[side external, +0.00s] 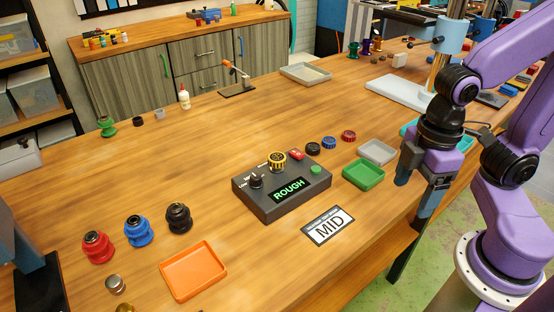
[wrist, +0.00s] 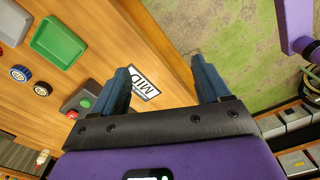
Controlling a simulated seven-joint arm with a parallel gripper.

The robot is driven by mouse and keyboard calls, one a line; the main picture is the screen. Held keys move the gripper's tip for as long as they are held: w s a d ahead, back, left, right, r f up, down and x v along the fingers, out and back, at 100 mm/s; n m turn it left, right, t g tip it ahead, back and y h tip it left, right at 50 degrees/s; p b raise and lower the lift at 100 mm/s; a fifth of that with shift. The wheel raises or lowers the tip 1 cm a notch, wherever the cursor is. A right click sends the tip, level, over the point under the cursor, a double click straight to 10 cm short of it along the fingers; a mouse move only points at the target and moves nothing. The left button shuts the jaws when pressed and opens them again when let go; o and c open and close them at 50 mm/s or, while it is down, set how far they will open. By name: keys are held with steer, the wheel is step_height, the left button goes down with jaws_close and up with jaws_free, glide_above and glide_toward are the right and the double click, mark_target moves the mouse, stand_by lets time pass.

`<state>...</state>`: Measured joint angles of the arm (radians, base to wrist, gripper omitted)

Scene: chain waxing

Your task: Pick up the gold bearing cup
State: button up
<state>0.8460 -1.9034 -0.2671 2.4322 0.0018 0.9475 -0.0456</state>
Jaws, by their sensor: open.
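A small gold cup-like piece (side external: 125,308) sits at the bottom edge of the side external view, partly cut off by the frame. Just behind it stands a small greyish-brown metal cup (side external: 116,286). Both are on the wooden table near the orange tray. My gripper (side external: 412,198) is at the right, near the table's front edge, far from these cups. In the wrist view my gripper (wrist: 160,66) has its blue fingers spread apart with nothing between them. The gold cup does not show in the wrist view.
An orange tray (side external: 192,286) lies near the cups. Red, blue and black spools (side external: 139,231) stand behind it. A dark control box (side external: 283,190) reading ROUGH, a MID card (side external: 328,227) and a green tray (side external: 363,174) lie between my gripper and the cups.

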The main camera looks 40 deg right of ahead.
steer(key=w+a+r, duration=0.3)
steer(key=w+r, duration=0.1)
steer(key=w, duration=0.6)
steer(key=w+a+r+n, duration=0.1)
steer(key=w+a+r, duration=0.2)
steer(key=w, duration=0.7)
steer(key=w+a+r, duration=0.2)
steer(key=w+r, duration=0.2)
steer(key=w, duration=0.6)
glide_above(277, 156)
steer(key=f, duration=1.2)
steer(key=shift+w+a, duration=0.2)
steer(key=shift+a, duration=0.05)
steer(key=f, duration=0.4)
steer(key=shift+s+d, duration=0.25)
steer(key=shift+s, duration=0.05)
steer(key=shift+f, duration=0.65)
steer(key=c, duration=1.1)
steer(key=shift+c, duration=0.2)
